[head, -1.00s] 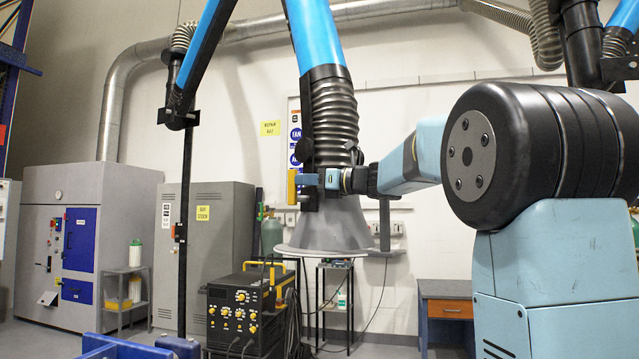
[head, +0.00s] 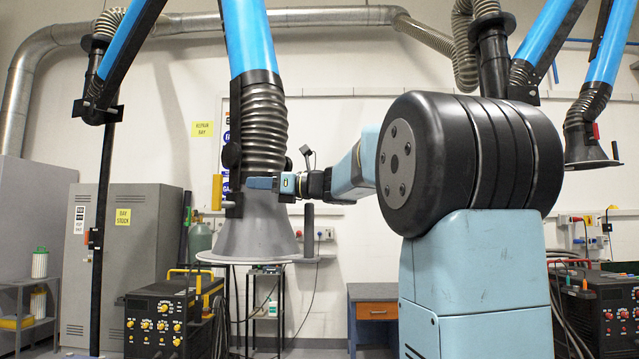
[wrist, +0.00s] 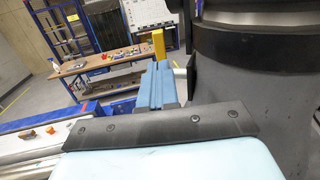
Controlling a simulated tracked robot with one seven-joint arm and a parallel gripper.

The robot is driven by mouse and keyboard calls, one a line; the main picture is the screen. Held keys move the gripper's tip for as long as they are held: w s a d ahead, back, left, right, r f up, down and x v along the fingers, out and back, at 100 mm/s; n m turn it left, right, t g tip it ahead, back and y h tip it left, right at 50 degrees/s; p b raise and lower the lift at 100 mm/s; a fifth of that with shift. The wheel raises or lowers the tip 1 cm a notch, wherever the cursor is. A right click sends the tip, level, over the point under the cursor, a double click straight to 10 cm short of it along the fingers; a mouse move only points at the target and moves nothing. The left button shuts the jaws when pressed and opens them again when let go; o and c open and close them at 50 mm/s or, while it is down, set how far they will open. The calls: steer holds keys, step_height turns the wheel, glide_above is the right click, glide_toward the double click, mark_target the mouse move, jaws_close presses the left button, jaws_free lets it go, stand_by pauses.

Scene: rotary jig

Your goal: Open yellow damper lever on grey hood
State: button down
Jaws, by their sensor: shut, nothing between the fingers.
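The grey hood (head: 254,232) hangs below a ribbed duct in the head view; its dark side fills the right of the wrist view (wrist: 248,110). The yellow lever (head: 217,192) stands upright at the hood's left side. Its yellow bar also shows in the wrist view (wrist: 159,44), beyond the fingertips. My gripper (head: 250,183) is in front of the hood's neck, pointing left, with a gap in the picture between its tip and the lever. The blue fingers (wrist: 158,70) are shut with nothing between them. I cannot tell the depth between fingers and lever.
A round plate (head: 225,259) lies under the hood. A black welding unit (head: 155,322) stands at lower left, and a grey cabinet (head: 135,255) behind it. In the wrist view, a wooden bench (wrist: 115,62) with small items stands behind the fingers.

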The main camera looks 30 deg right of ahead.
steer(key=r+v, duration=0.1)
steer(key=v, duration=1.6)
steer(key=s+a+f+n+g+h, duration=0.3)
steer(key=s+a+f+n, duration=0.25)
steer(key=f, duration=0.35)
steer(key=s+a+f+n+g+h, duration=0.25)
steer(key=s+a+f+n, duration=0.2)
steer(key=a+f, duration=0.4)
steer(key=s+d+f+n+h, duration=0.1)
steer(key=s+f+n+h, duration=0.3)
steer(key=s+f+n, duration=0.2)
steer(key=s+d+f+n+h, duration=0.1)
steer(key=s+f+n+h, duration=0.4)
steer(key=f+n, duration=0.4)
step_height(320, 180, down, 4)
steer(key=shift+s+f+n+g, duration=0.15)
steer(key=shift+s+n+g, duration=0.3)
steer(key=shift+s, duration=0.4)
